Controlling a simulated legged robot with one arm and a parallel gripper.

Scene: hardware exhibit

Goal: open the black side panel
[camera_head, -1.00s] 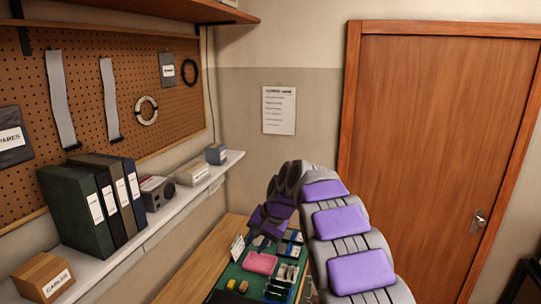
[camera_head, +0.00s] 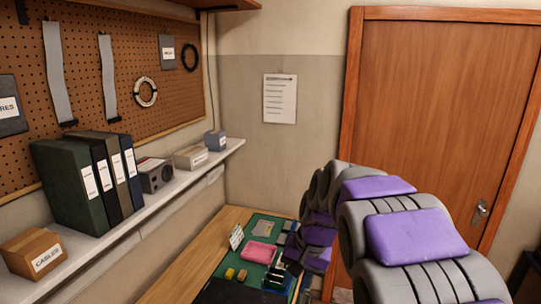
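My arm, grey with purple pads, reaches in from the lower right and curls down over the workbench. Its end, my gripper (camera_head: 308,252), hangs over the right side of the green mat. It is small, dark and partly hidden behind the arm links, so I cannot tell whether it is open or shut. A dark flat surface (camera_head: 238,293) shows at the bottom edge on the bench, cut off by the frame. I cannot tell whether it is the black side panel. No other black panel is clearly in view.
The green mat (camera_head: 262,226) on the wooden bench (camera_head: 190,268) holds a pink tray (camera_head: 260,252), a small white sign (camera_head: 237,237) and several small parts. A wall shelf (camera_head: 110,240) with binders and boxes runs along the left. A closed wooden door (camera_head: 440,110) stands behind my arm.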

